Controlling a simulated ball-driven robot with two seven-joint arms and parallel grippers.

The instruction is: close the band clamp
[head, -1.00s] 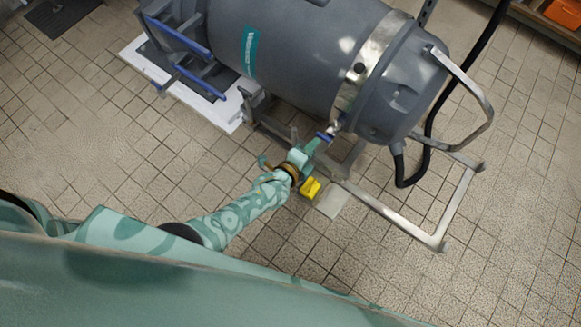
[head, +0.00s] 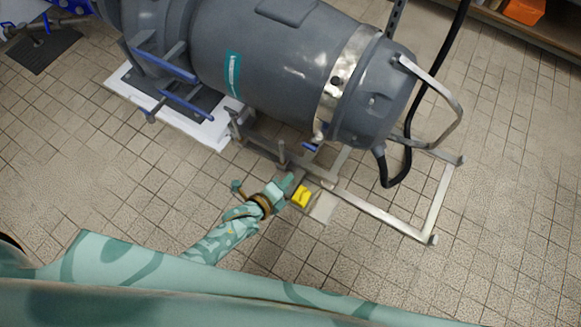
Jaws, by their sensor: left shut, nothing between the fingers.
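The band clamp (head: 338,80) is a shiny metal band around the grey pump housing, near its right end. A small latch (head: 318,131) shows at the band's lower edge. Whether it is fully closed is too small to tell. A small blue piece (head: 311,147) shows just below the latch. My left gripper (head: 289,181) is below and left of the latch, apart from the clamp. It is shut and empty. My right gripper is not in view.
A metal frame (head: 375,207) lies under the pump housing (head: 270,55) and reaches out to the lower right. A yellow block (head: 301,196) is beside my left gripper. A black hose (head: 407,155) curves down at the right. The tiled floor at the lower right is clear.

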